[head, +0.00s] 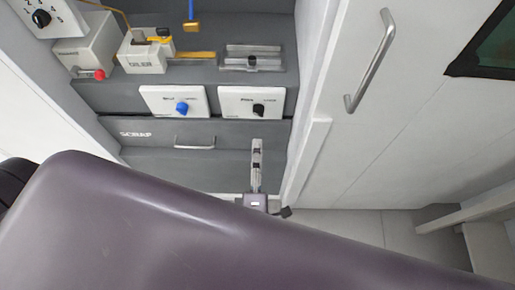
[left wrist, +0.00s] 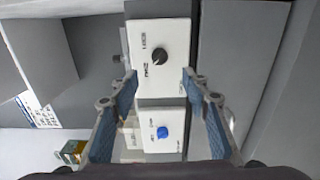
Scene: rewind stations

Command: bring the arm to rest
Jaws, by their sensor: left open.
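My left gripper (left wrist: 159,85) shows in the left wrist view with its two blue-padded fingers spread apart. Nothing is between them. Beyond the fingers are a white panel with a black knob (left wrist: 160,56) and a white panel with a blue knob (left wrist: 162,132). I cannot tell the exact gap to them. In the head view my purple-grey arm link (head: 180,235) fills the lower part and hides what lies below it. My right gripper is in neither view.
A grey drawer marked SCRAP with a bar handle (head: 194,143) lies below the knob panels. A white door with a metal handle (head: 371,62) is at right. Pale floor (head: 350,228) shows below it.

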